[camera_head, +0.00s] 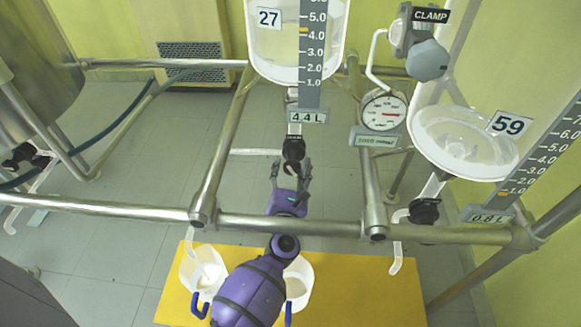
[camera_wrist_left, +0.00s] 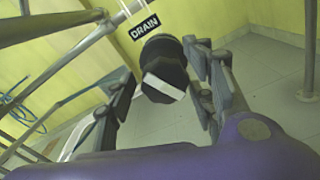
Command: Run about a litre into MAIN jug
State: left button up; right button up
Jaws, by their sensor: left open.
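A glass vessel marked 27 (camera_head: 268,50) hangs at the top centre, its readout (camera_head: 307,117) showing 4.4 L. Below it is a black drain valve (camera_head: 293,150); in the left wrist view the black knob (camera_wrist_left: 160,60) has a white bar across its face and a DRAIN label (camera_wrist_left: 145,27). My left gripper (camera_head: 291,170) is open just at the valve, with one finger on each side of the knob; contact is not clear. Two white jugs with blue handles, a left one (camera_head: 192,262) and a right one (camera_head: 300,272), stand below, partly hidden by my purple arm. No MAIN label is visible.
Metal frame rails (camera_head: 330,226) cross in front. A second vessel marked 59 (camera_head: 455,150) reads 0.8 L, with its own black valve (camera_head: 424,211). A dial gauge (camera_head: 383,110) and a CLAMP knob (camera_head: 427,60) are right of centre. The yellow mat (camera_head: 370,290) is bare at right.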

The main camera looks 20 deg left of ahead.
pick_arm(q)
jog(key=shift+w, duration=0.25)
jog(key=shift+c, duration=0.2)
jog(key=c, duration=1)
jog(key=shift+a, duration=0.1)
jog(key=shift+c, duration=0.3)
jog(key=shift+r+m, duration=0.1)
jog(key=shift+m, duration=0.2)
